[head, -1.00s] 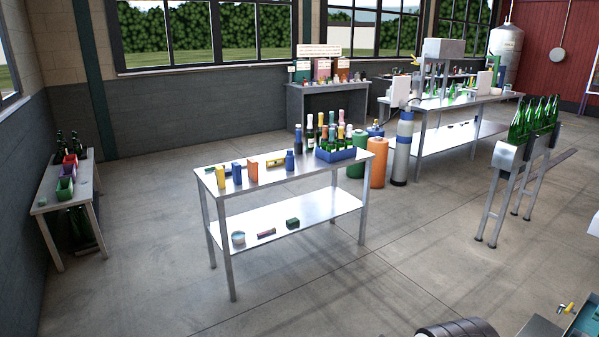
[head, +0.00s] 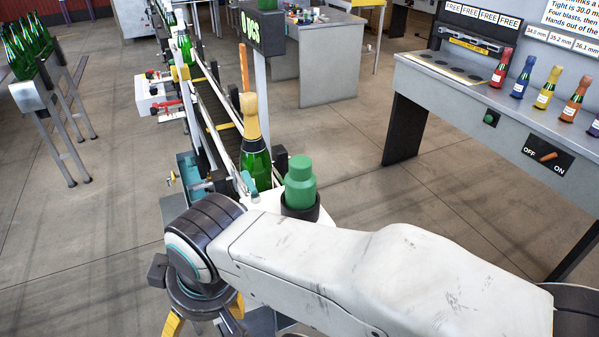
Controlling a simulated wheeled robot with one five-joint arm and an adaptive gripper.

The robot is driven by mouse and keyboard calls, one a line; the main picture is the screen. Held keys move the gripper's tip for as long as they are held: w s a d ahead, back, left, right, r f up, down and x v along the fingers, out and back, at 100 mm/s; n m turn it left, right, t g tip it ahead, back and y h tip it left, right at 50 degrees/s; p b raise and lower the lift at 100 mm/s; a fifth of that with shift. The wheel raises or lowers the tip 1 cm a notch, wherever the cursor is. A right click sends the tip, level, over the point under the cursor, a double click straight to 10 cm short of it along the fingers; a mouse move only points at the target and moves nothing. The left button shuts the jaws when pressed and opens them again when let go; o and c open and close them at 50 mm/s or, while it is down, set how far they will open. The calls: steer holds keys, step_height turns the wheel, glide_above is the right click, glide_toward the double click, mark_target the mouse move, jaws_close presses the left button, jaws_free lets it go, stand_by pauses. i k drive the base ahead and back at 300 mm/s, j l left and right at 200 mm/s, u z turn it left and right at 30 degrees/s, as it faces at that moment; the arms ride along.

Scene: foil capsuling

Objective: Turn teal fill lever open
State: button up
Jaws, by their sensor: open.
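No part is clearly readable as the teal fill lever. A small teal piece (head: 249,184) shows at the foot of a gold-topped green bottle (head: 255,150), just above my arm's wrist. I cannot tell whether it is the lever or which way it is turned. A teal box-like part (head: 190,170) sits left of the conveyor. My gripper (head: 206,322) hangs below the wrist at the lower left, pointing down, with yellow finger parts spread apart. It looks open and empty; its tips are partly cut off by the frame's lower edge.
A grey bench (head: 500,105) with several foil-topped bottles and an OFF/ON switch (head: 547,156) is at right. Open floor lies between.

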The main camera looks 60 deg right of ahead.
mark_target(256, 198)
steer(key=z, duration=1.2)
steer(key=j+u, duration=0.1)
steer(key=u, duration=0.4)
steer(key=j+u, duration=0.1)
steer(key=u, duration=0.35)
steer(key=j+u, duration=0.1)
steer(key=u, duration=0.4)
steer(key=i+u, duration=0.1)
steer(key=u, duration=0.4)
steer(key=i+u, duration=0.1)
steer(key=u, duration=0.4)
